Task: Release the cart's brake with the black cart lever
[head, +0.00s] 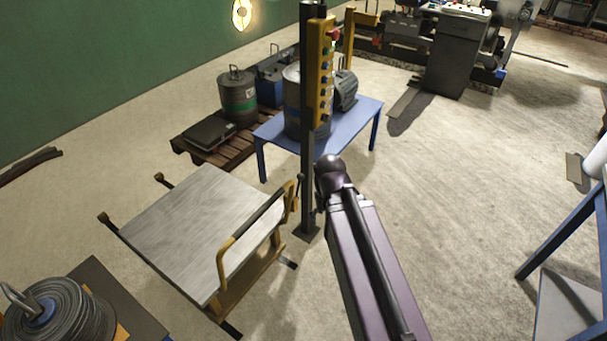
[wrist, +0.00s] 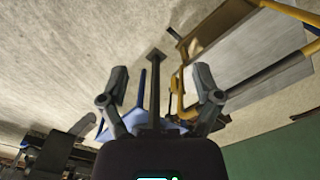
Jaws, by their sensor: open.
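The cart (head: 185,230) has a flat grey top and a yellow push handle, and stands left of centre in the head view. A thin black lever (head: 299,188) stands upright beside the handle's far end, close to the dark post. In the wrist view the cart's yellow frame (wrist: 200,42) shows at the upper right; I cannot clearly pick out the lever there. My gripper (wrist: 161,86) is open, with nothing seen between its fingers, which point towards the post and the handle.
A dark post (head: 307,150) with a yellow button box (head: 322,75) stands just beyond the cart's handle. Behind it is a blue table (head: 350,122) with a drum and motor. A cable reel (head: 50,310) is at lower left.

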